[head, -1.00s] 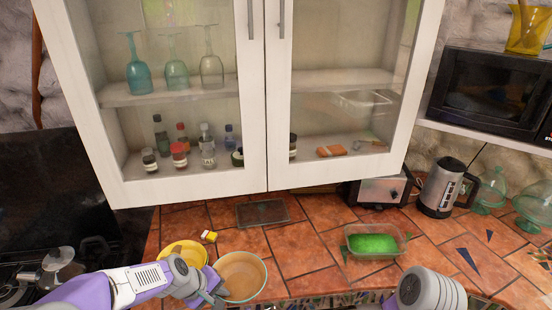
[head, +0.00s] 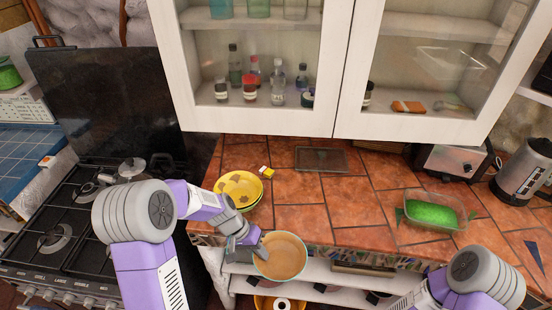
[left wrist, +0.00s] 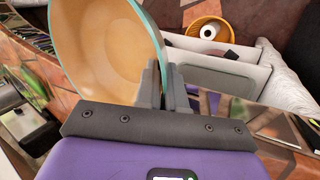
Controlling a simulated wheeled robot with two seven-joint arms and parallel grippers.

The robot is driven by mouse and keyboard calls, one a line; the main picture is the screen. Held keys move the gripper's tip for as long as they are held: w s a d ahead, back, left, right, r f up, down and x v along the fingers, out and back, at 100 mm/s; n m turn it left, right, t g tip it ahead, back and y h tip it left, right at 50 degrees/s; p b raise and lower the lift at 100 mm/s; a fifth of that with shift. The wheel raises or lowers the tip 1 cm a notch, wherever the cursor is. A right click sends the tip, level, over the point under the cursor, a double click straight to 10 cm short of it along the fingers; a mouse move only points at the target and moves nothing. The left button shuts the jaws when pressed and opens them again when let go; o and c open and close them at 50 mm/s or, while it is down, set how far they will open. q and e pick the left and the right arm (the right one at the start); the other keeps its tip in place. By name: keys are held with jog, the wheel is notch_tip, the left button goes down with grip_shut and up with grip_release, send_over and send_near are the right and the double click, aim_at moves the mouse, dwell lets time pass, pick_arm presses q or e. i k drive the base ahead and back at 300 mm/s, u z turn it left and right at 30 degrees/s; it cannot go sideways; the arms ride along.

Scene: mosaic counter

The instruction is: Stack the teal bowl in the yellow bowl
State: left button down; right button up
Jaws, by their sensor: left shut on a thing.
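The teal bowl (head: 281,257) has a thin teal rim and a tan inside. My left gripper (head: 257,245) is shut on its left rim and holds it in front of the counter's edge, above the lower shelves. In the left wrist view the bowl (left wrist: 100,45) fills the upper left and the fingers (left wrist: 160,85) pinch its wall. The yellow bowl (head: 240,184) sits on the counter's left end, behind and left of the held bowl, apart from it. It has brown patches inside, and a second yellow rim shows under it. My right gripper is out of view.
A stove (head: 60,230) stands at left. A glass dish with green contents (head: 432,214), a toaster (head: 452,163) and a kettle (head: 524,170) are at right. A small yellow-and-white item (head: 266,171) lies behind the yellow bowl. The wall cabinet (head: 335,120) hangs above. The counter's middle is clear.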

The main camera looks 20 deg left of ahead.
aim_at(240, 198)
jog(key=u, duration=1.25)
jog(key=k, duration=0.6)
jog(key=z, duration=0.45)
jog(key=i, duration=0.5)
jog(key=z, duration=0.05)
